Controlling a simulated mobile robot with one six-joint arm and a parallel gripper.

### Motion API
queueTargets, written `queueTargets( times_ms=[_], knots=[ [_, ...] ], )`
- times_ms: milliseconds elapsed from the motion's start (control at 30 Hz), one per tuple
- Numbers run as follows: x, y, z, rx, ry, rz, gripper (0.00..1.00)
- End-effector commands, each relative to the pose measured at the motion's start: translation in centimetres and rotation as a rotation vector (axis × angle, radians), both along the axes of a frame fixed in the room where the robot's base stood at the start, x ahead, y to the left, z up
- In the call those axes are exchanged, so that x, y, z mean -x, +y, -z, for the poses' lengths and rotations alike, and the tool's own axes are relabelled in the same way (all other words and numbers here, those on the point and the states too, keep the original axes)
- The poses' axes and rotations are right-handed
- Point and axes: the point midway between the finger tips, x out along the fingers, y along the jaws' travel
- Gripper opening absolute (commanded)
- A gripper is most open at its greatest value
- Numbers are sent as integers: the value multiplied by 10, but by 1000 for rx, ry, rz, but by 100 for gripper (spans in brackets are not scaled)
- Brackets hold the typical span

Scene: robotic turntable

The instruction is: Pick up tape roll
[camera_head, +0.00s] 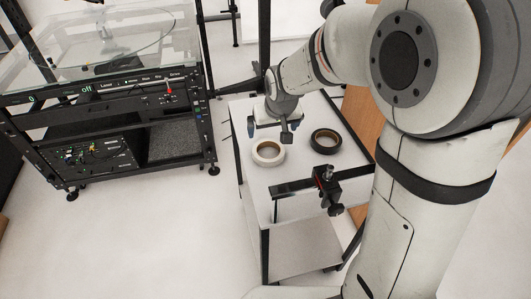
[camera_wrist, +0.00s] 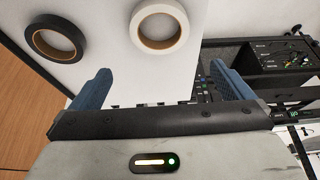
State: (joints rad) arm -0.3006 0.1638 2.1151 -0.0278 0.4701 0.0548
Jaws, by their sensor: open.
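Two tape rolls lie flat on a small white table (camera_head: 262,190). The white tape roll (camera_head: 268,153) is on the left in the head view, and the black tape roll (camera_head: 326,141) is to its right. In the wrist view the white roll (camera_wrist: 159,25) is at the top middle and the black roll (camera_wrist: 57,38) at the top left. My gripper (camera_head: 271,128) is at the far edge of the table, close behind the white roll. In the wrist view its two blue fingers (camera_wrist: 163,88) are wide apart with nothing between them. The rolls lie outside the fingers.
A black clamp-like fixture (camera_head: 326,182) on a bar stands at the near right of the table. A black-framed turntable machine (camera_head: 130,85) with a clear cover stands to the left. A wooden panel (camera_head: 364,118) is at the right. Floor is clear between machine and table.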

Motion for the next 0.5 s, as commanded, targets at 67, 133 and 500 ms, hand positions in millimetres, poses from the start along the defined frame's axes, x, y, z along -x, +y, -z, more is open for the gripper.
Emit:
queueTargets(
  times_ms=[67,133,500],
  knots=[
    [1,2,18,-1,0,-4,100],
    [1,3,27,0,0,-7,100],
    [1,10,60,1,1,-22,100]
  ],
)
